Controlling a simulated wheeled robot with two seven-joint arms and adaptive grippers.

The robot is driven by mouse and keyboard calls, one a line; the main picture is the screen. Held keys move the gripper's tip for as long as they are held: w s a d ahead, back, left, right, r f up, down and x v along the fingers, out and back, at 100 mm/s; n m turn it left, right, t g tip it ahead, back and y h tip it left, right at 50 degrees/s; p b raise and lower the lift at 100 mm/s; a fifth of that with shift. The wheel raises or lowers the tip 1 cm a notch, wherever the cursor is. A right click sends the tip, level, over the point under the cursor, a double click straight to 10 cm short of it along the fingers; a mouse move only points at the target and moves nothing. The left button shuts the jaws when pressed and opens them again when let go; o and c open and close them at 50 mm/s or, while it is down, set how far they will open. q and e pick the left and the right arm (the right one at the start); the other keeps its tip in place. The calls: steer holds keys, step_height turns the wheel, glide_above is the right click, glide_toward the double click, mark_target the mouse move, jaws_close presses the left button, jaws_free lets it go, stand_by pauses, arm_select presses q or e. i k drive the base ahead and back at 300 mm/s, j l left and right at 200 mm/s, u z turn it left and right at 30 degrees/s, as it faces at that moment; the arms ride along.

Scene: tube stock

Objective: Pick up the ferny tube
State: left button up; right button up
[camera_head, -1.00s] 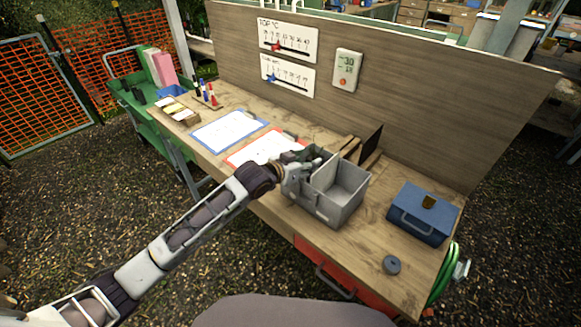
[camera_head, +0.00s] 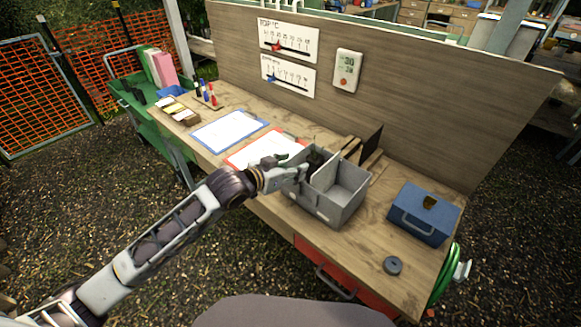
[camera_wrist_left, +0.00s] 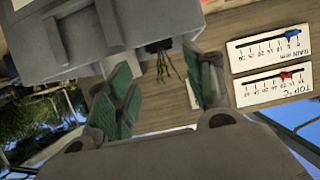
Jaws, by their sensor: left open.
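The grey two-compartment crate (camera_head: 343,203) stands on the bench. My left gripper (camera_head: 295,165) is at its left side, near the rim of the left compartment. A small black tube with thin, wispy fronds (camera_wrist_left: 160,47) shows beyond the fingertips, in line with the gap and beside the crate's grey wall. In the head view a dark shape (camera_head: 315,161) shows in the left compartment, probably the same tube; its detail is unclear.
A blue toolbox (camera_head: 424,214) and a dark round item (camera_head: 393,265) lie right of the crate. Clipboards (camera_head: 229,131) lie to the left. The upright back panel (camera_head: 420,110) runs behind the bench.

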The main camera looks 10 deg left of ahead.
mark_target(139, 93)
steer(key=u, duration=1.3)
